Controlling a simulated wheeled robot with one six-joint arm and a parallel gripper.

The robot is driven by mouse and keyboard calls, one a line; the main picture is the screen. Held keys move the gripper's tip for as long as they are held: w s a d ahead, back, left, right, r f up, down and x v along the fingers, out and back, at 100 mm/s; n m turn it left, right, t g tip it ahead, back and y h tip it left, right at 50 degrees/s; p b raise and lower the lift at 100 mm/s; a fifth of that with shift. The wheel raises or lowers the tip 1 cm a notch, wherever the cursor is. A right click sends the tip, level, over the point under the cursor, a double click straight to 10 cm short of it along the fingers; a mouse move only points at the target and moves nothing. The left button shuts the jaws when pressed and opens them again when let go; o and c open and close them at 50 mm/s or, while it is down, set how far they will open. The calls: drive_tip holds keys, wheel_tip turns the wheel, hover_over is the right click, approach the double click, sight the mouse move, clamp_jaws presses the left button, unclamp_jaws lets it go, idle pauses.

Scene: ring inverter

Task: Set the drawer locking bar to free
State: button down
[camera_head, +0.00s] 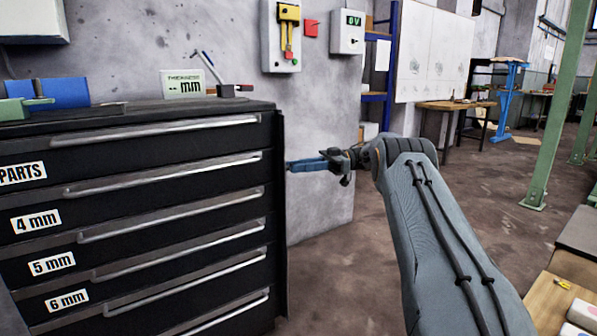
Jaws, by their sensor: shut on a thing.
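The drawer cabinet (150,150) stands at the left, black, with labelled drawers and long silver handles. A dark upright locking bar (281,215) runs down its right front edge. A blue handle (306,165) sticks out to the right near the upper part of that bar. My gripper (333,160) is at the handle's right end and is shut on it. The fingertips are small and dark here, so the exact grip is hard to see. The bar's lock marking is not visible.
A thickness display (184,84) stands by the wall behind the cabinet top. Wall boxes hang above, one with a yellow lever (288,25), one reading 0 V (347,30). Open floor (470,220) lies to the right. A wooden table (545,310) is at lower right.

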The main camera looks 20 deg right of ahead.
drive_tip(key=shift+r, duration=0.1)
drive_tip(key=c, duration=1.5)
unclamp_jaws()
drive_tip(key=shift+a, duration=0.1)
drive_tip(key=shift+c, duration=0.2)
